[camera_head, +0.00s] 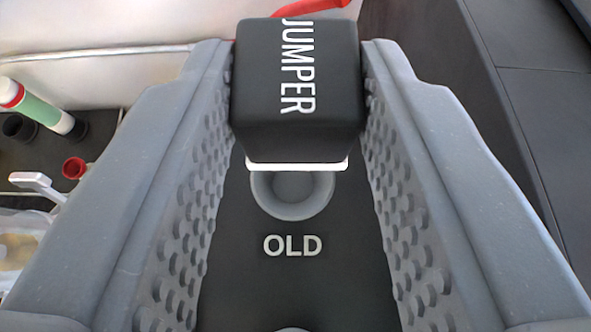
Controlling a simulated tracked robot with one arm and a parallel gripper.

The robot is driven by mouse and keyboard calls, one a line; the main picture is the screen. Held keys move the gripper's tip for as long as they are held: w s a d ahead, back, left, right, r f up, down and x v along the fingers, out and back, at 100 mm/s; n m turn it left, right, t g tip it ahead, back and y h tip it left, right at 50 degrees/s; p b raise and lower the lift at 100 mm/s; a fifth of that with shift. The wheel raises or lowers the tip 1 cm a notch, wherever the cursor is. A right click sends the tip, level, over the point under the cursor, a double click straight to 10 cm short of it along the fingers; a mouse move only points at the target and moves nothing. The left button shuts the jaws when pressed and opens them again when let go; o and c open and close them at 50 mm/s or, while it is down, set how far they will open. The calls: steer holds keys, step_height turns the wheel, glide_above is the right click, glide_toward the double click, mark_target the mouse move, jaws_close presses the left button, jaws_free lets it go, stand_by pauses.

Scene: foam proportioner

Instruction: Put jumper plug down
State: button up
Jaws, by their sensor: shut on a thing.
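The jumper plug (296,85) is a black block with white "JUMPER" lettering and a white edge along its lower side. My gripper (297,95) is shut on it, with one grey studded finger against each side near the tips. Below the plug in the picture, a dark surface (285,285) carries a grey round ring or socket (291,195) with the white label "OLD" under it. The plug covers the upper part of this ring. I cannot tell whether the plug touches the surface.
A red curved piece (318,8) shows behind the plug. Dark panels (520,110) lie at right.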

steer(key=shift+s+a+f+b, duration=0.1)
steer(key=shift+f+b, duration=0.25)
steer(key=shift+f, duration=2.4)
steer(key=o, duration=1)
steer(key=shift+c, duration=0.2)
steer(key=shift+b+v, duration=0.95)
steer(key=shift+v, duration=5.1)
